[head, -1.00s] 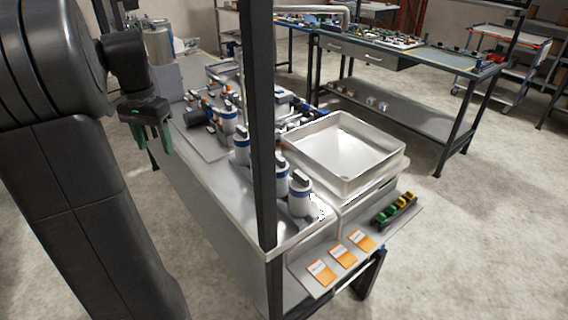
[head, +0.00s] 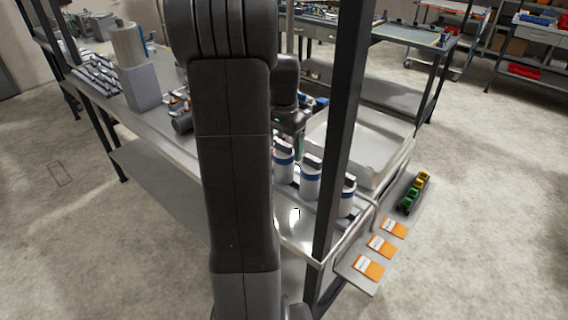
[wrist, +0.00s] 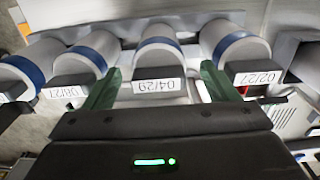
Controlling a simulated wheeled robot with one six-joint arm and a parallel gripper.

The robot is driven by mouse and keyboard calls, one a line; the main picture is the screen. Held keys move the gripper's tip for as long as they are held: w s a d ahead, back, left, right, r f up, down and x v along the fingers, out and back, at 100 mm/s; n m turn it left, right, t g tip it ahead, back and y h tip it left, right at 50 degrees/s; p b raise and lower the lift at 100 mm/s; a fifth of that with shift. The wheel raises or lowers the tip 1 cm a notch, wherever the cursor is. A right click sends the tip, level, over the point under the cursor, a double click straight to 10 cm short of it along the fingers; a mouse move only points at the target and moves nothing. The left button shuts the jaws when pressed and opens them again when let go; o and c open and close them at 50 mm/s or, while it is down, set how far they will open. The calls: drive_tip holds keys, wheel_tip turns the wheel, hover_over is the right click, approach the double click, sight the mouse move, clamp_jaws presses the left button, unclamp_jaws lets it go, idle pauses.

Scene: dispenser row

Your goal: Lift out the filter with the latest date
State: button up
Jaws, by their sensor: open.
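White filters with blue bands stand in a row at the bench's front edge in the head view, among them a near one (head: 347,200), a middle one (head: 310,182) and a farther one (head: 283,168). In the wrist view, the filter labelled 04/29 (wrist: 158,52) is centred. The filter to its right (wrist: 238,48) reads 02/27. The one to its left (wrist: 88,58) seems to read 08/27. Another filter (wrist: 22,75) at the left edge has no readable date. My gripper (wrist: 160,70) is open, its green fingers on either side of the 04/29 filter's dark top; contact is unclear.
A grey tray (head: 392,152) lies behind the filters. A dark upright post (head: 340,130) stands close to the row. Orange cards (head: 380,246) and green and yellow pieces (head: 412,198) lie on a side shelf. A tall cylinder on a block (head: 140,88) stands at the left.

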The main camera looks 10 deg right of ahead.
wheel_tip(320, 180, down, 3)
drive_tip(key=shift+s+f, duration=0.1)
drive_tip(key=c, duration=1.2)
drive_tip(key=shift+c, duration=0.2)
wheel_tip(320, 180, up, 10)
drive_tip(key=shift+r, duration=0.1)
